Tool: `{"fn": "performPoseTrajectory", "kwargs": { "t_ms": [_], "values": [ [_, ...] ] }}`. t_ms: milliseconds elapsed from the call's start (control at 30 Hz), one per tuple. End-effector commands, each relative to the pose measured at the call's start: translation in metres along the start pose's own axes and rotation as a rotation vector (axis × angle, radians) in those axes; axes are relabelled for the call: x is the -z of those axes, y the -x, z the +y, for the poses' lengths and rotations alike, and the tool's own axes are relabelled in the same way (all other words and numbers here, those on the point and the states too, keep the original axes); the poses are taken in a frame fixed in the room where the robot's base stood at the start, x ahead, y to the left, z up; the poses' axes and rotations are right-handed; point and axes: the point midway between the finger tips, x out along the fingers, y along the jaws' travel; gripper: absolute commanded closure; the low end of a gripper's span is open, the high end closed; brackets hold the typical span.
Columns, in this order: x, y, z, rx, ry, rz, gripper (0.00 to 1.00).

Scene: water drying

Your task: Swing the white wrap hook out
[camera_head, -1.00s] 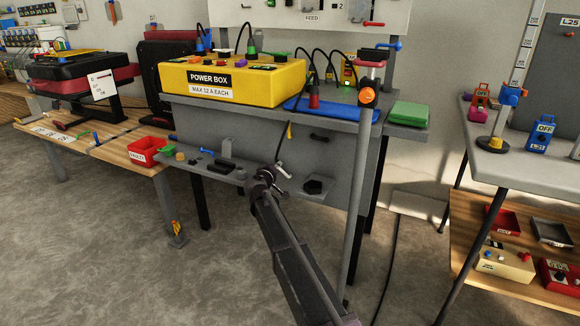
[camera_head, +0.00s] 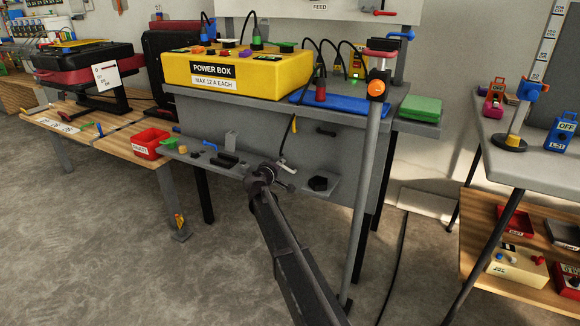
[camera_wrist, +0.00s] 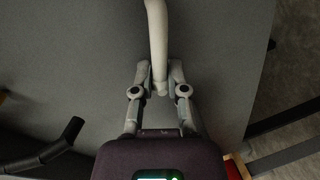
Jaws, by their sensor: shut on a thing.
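The white wrap hook (camera_wrist: 157,40) is a smooth pale rod running down from the top of the wrist view. Its lower end lies between the two fingers of my gripper (camera_wrist: 160,76), which is shut on it. In the head view the hook's pale bent end (camera_head: 290,167) shows just beyond my gripper (camera_head: 278,177), in front of the grey bench panel. The hook's mount is not clear in either view.
A black cable with a yellow tag (camera_head: 294,125) hangs close above the hook. The grey lower shelf (camera_head: 228,168) holds small parts and a black knob (camera_head: 318,183). A grey post (camera_head: 369,190) stands to the right. A red bin (camera_head: 149,145) is left.

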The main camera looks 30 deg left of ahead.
Motion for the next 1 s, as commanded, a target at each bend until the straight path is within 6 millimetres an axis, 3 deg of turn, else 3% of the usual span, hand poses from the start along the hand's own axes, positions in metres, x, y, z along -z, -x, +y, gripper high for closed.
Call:
{"fn": "performPoseTrajectory", "kwargs": {
  "t_ms": [400, 433, 533, 800, 867, 1000],
  "values": [
    [0.011, 0.013, -0.006, 0.005, 0.009, 0.014, 1.00],
    [0.011, 0.013, -0.007, 0.006, 0.009, 0.015, 0.76],
    [0.011, 0.013, -0.007, 0.006, 0.009, 0.015, 0.46],
    [0.011, 0.011, -0.006, 0.006, 0.008, 0.014, 0.46],
    [0.011, 0.011, -0.006, 0.006, 0.007, 0.014, 0.61],
    [0.011, 0.011, -0.006, 0.006, 0.007, 0.014, 1.00]
  ]
}}
